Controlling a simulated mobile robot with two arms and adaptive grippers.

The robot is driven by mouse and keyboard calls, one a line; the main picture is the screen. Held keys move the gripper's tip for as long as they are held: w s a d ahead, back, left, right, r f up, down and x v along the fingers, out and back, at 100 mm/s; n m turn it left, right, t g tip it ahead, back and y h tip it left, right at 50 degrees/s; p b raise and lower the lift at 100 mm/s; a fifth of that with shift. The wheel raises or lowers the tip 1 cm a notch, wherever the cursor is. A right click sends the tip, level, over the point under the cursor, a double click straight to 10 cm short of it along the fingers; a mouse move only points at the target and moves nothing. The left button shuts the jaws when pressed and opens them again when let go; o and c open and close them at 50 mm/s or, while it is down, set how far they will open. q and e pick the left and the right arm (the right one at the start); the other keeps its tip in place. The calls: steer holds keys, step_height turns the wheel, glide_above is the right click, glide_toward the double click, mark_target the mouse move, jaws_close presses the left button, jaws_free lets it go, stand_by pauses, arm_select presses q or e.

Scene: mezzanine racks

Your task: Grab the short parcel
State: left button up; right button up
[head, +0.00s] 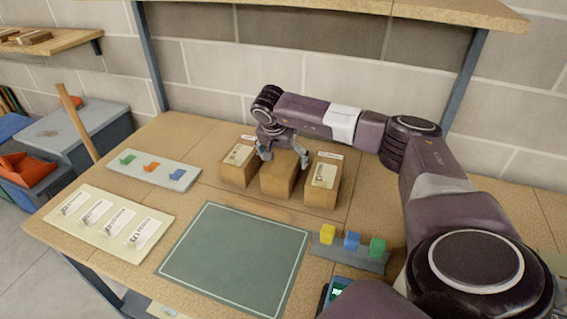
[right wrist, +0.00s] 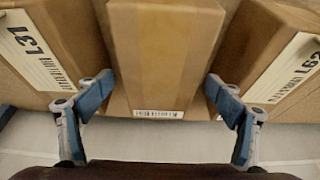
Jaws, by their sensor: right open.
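Three brown parcels stand side by side at the back of the table: a left one (head: 238,172), a middle one (head: 277,184) and a right one (head: 320,195). I cannot tell for sure which is the short one. My right gripper (head: 285,158) is open at the middle parcel's top. In the right wrist view its fingers (right wrist: 162,90) stand on either side of the middle parcel (right wrist: 158,60), in the narrow gaps to the left parcel (right wrist: 50,50) and the right parcel (right wrist: 275,55). Contact is unclear. My left gripper is out of view.
A green mat (head: 235,258) lies in front of the parcels. A holder (head: 347,256) with yellow, blue and green blocks stands at right. A white strip (head: 153,170) with coloured clips and a label board (head: 108,222) lie at left. A shelf (head: 400,10) hangs above.

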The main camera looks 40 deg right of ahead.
steer(key=shift+f, duration=0.2)
steer(key=c, duration=1.7)
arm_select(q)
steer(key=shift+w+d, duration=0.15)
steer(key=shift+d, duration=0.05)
arm_select(e)
steer(key=shift+w+d+r, duration=0.1)
steer(key=shift+r, duration=0.05)
steer(key=shift+c, duration=0.9)
